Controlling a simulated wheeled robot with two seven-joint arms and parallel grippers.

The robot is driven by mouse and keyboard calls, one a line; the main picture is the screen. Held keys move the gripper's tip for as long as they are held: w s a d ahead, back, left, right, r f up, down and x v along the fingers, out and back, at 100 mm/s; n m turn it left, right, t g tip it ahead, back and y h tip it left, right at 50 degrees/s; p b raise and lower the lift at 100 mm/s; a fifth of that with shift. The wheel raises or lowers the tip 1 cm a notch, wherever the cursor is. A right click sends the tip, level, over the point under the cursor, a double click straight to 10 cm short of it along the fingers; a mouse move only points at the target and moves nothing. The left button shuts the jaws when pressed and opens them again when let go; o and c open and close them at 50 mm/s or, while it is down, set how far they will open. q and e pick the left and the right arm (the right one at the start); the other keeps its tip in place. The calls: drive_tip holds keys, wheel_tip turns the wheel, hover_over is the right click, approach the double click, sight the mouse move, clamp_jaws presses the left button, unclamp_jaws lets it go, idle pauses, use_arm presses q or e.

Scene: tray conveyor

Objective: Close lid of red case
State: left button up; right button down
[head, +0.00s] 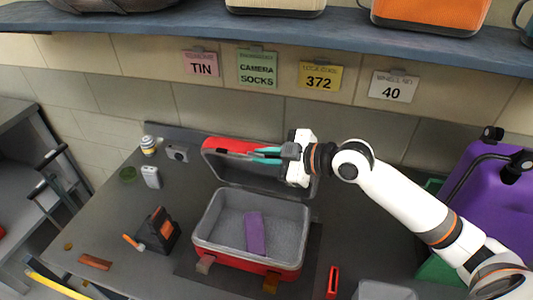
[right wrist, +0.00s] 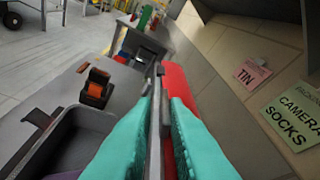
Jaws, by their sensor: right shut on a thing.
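The red case (head: 296,264) stands open on the grey table, with a grey inside and a purple item (head: 254,233) lying in it. Its lid (head: 228,171) stands raised at the back, tilted up from the hinge side. My right gripper (head: 264,154) is at the lid's upper edge, its teal fingers shut on it. In the right wrist view the lid (right wrist: 177,80) runs up between the teal fingers (right wrist: 157,115), its red outer side on the right. Part of the lid's right side is hidden behind my gripper and wrist. My left gripper is not in view.
A black and orange box (head: 159,231) stands left of the case. A camera (head: 177,153), a white item (head: 151,177) and a bottle (head: 148,146) are at the back left. A purple suitcase (head: 490,205) is at the right. A blue shelf (head: 200,28) runs above.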

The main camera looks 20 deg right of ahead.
drive_tip(key=c, duration=1.5)
unclamp_jaws()
drive_tip(key=shift+c, duration=0.2)
drive_tip(key=b+v, duration=0.5)
drive_tip(key=v, duration=0.7)
